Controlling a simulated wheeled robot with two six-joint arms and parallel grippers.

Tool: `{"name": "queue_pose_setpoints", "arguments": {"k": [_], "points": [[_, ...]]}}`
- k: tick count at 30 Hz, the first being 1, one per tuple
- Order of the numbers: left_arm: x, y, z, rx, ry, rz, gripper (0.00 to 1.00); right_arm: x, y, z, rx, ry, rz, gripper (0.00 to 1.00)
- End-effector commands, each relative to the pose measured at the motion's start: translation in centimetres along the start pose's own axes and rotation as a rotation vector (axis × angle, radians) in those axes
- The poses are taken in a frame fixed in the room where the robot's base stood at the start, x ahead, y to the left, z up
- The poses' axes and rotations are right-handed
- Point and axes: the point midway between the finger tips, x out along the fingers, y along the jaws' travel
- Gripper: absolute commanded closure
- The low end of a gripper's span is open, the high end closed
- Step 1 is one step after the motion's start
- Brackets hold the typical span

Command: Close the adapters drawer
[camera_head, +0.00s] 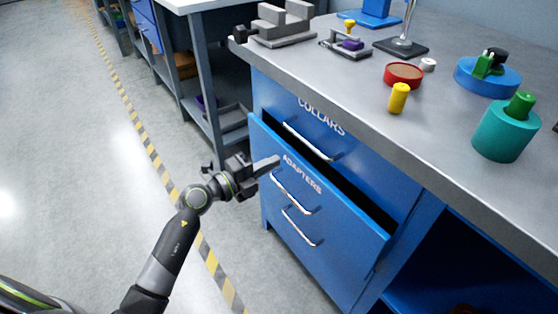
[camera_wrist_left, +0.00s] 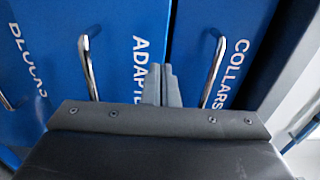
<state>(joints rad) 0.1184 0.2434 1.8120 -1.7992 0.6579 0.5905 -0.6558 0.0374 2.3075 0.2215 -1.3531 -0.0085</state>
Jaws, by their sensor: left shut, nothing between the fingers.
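The blue adapters drawer (camera_head: 340,222), labelled ADAPTERS, stands partly open in the head view. A dark gap shows along its top edge, and its front juts out past the collars drawer (camera_head: 375,165). Its silver handle (camera_head: 291,191) is below the label. In the left wrist view its front (camera_wrist_left: 125,40) lies behind my fingers. My left gripper (camera_head: 272,163) is shut and empty, at the upper left of the drawer front, beside the label. The closed fingertips (camera_wrist_left: 162,72) also show in the wrist view; I cannot tell whether they touch the front. My right gripper is not in view.
The grey worktop (camera_head: 440,130) above holds a yellow cylinder (camera_head: 398,98), a red round dish (camera_head: 403,75), a teal cylinder (camera_head: 506,135) and a grey vise (camera_head: 280,25). A lower handle (camera_head: 299,227) shows beneath. The floor at left is clear.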

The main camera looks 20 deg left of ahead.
Motion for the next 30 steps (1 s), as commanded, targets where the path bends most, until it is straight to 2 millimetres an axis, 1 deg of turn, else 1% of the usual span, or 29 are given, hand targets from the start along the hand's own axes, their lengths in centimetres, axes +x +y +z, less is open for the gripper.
{"name": "queue_pose_setpoints", "arguments": {"k": [1,6,9,19,21,23,26,30], "points": [[0.9,0.1,0.0,-0.002,0.001,-0.003,1.0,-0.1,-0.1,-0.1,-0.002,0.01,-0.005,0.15],[2.5,0.1,0.0,-0.002,0.001,0.0,1.0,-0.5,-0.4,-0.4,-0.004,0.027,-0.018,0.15],[2.9,0.1,0.0,-0.001,0.0,0.001,1.0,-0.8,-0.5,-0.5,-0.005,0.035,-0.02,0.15],[3.0,0.1,0.0,-0.001,0.0,0.001,1.0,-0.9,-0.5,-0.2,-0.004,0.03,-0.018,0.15],[3.3,-0.1,0.0,-0.002,0.0,0.0,1.0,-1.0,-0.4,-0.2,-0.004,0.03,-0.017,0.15],[4.0,-0.1,0.1,-0.004,-0.001,-0.002,1.0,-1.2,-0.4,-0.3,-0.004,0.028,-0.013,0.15],[5.5,-0.3,0.1,-0.004,-0.003,-0.003,1.0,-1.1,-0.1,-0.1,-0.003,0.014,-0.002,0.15],[7.3,-0.2,0.1,-0.003,-0.002,-0.001,1.0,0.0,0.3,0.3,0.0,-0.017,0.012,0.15]]}}
